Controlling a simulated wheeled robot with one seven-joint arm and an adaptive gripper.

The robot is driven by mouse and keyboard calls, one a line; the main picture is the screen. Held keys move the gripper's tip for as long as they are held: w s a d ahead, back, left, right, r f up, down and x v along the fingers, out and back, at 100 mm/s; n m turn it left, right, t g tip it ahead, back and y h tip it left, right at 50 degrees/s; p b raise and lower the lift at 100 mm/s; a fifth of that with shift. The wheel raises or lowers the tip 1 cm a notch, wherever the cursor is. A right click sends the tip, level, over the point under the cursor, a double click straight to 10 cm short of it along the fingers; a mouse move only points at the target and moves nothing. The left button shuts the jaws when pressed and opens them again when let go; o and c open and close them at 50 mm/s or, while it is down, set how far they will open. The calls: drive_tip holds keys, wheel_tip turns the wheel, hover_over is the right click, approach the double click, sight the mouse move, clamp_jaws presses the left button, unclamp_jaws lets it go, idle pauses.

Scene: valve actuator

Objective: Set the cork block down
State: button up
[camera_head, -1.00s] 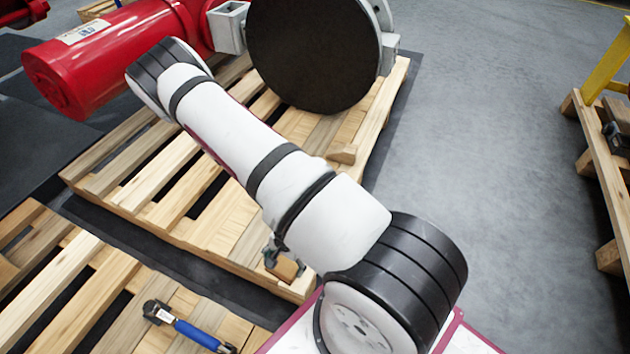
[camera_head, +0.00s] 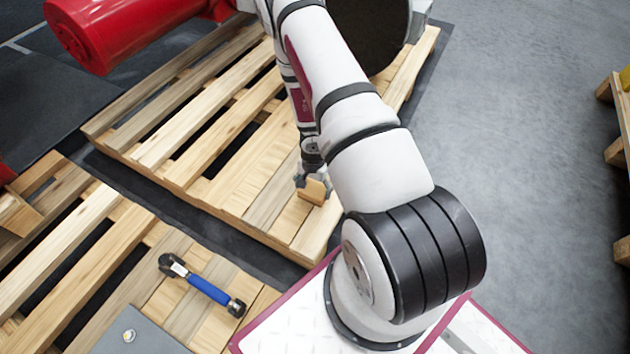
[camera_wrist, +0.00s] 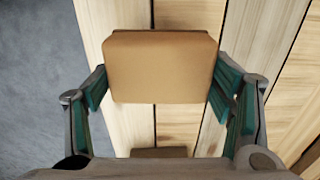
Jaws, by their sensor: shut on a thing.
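The cork block (camera_wrist: 160,65) is a tan block held between the green-padded fingers of my gripper (camera_wrist: 162,88) in the wrist view. In the head view the block (camera_head: 312,190) shows small in my gripper (camera_head: 311,183), over the near right part of the wooden pallet (camera_head: 262,205). My gripper is shut on the block. Pallet boards lie below the block in the wrist view; I cannot tell whether it touches them.
A blue-handled tool (camera_head: 205,287) lies on the nearer pallet (camera_head: 95,240). A red cylinder (camera_head: 120,30) and a dark disc (camera_head: 372,32) are at the back. Gaps run between the boards.

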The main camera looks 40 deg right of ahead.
sight(315, 183)
drive_tip(key=shift+w+d+f+p, duration=0.2)
drive_tip(key=shift+w+d+p, duration=1.4)
drive_tip(key=shift+d, duration=0.05)
drive_tip(key=shift+d+f+b, duration=0.1)
drive_tip(key=shift+f+b, duration=0.85)
drive_tip(key=shift+f, duration=0.85)
drive_tip(key=shift+f, duration=0.1)
drive_tip(key=o, duration=1.1)
